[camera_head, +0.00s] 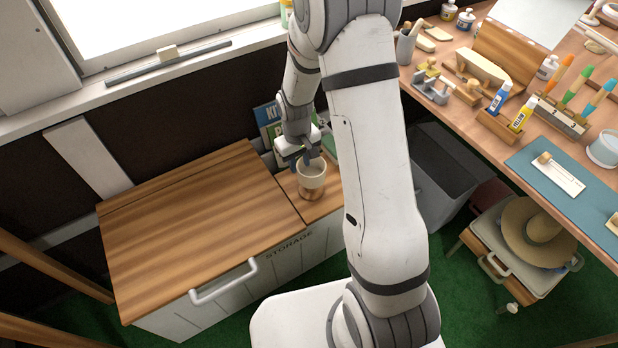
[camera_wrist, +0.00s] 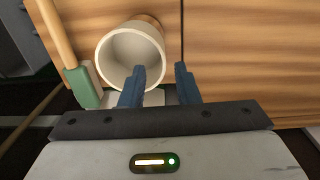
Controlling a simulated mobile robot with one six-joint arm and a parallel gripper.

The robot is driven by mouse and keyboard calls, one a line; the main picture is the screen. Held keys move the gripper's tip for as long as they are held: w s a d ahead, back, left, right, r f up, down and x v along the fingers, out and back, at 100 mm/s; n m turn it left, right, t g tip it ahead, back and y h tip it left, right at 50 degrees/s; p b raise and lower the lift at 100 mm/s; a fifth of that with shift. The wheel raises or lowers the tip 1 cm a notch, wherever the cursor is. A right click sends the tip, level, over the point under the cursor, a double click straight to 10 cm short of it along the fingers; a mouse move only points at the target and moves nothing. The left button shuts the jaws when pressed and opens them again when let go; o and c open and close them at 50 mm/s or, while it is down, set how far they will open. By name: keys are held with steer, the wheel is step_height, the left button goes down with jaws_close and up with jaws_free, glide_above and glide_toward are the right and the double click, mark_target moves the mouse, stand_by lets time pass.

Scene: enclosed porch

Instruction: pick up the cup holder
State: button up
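The cup holder (camera_head: 312,181) is a round, cream-white, hollow cup with a wood-brown lower part. It stands on the narrow right section of the wooden storage bench top (camera_head: 190,215). In the wrist view the cup holder (camera_wrist: 151,33) shows its open mouth and empty-looking inside, left of centre. My gripper (camera_head: 307,158) is at the cup's rim in the head view. In the wrist view my gripper (camera_wrist: 160,69) has its blue fingers apart. The left finger overlaps the cup's opening and the right one is outside its right side. I cannot tell whether either touches it.
Books (camera_head: 268,118) stand behind the cup against the wall. A green-ended wooden stick (camera_wrist: 84,86) lies close left of the cup in the wrist view. A grey bin (camera_head: 440,185) and a cluttered workbench (camera_head: 495,140) are to the right. The bench's large left section is clear.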

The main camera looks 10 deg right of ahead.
mark_target(300, 172)
steer(key=f, duration=0.4)
steer(key=shift+s+f+b, duration=0.2)
steer(key=shift+f+b, duration=0.1)
steer(key=shift+b, duration=0.1)
steer(key=shift+c, duration=0.4)
jaws_close()
